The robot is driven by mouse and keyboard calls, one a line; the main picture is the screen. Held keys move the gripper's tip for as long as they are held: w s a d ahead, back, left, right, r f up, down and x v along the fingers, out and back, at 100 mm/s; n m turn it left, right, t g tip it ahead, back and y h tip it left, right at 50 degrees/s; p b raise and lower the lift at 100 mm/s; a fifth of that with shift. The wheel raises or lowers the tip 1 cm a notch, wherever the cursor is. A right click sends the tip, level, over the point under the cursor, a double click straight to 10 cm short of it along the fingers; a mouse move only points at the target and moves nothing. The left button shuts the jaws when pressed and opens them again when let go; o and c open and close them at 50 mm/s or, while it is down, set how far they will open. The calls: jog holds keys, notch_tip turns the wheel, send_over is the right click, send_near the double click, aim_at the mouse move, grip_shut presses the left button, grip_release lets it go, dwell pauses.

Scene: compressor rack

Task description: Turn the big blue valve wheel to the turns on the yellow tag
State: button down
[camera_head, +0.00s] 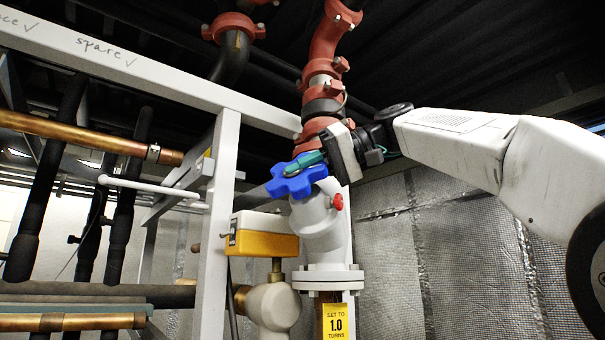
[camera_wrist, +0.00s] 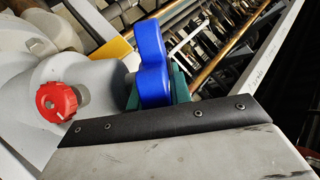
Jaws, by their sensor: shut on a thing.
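The big blue valve wheel (camera_head: 292,180) sits on top of the light grey valve body (camera_head: 315,217) in the head view. My gripper (camera_head: 313,160) reaches in from the right, its green fingers shut on the wheel's right side. In the wrist view one blue lobe of the wheel (camera_wrist: 152,65) stands up, with a green finger (camera_wrist: 180,84) beside and behind it; the rest of the wheel is hidden. The yellow tag (camera_head: 336,322) below the valve reads "SET TO 1.0 TURNS".
A small red knob (camera_head: 338,202) sticks out of the valve's right side; it also shows in the wrist view (camera_wrist: 57,102). A yellow box (camera_head: 263,235) stands close at left. A white frame post (camera_head: 217,220), copper pipe (camera_head: 85,135) and red-coupled pipe (camera_head: 322,75) surround the wheel.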

jog(key=shift+w+r+n+g+h, duration=0.15)
jog(key=shift+n+g+h, duration=0.15)
jog(key=shift+g+h, duration=0.35)
dwell(0.4)
jog(key=c, duration=1.3)
grip_release()
jog(key=shift+t+y, duration=0.25)
jog(key=shift+y, duration=0.1)
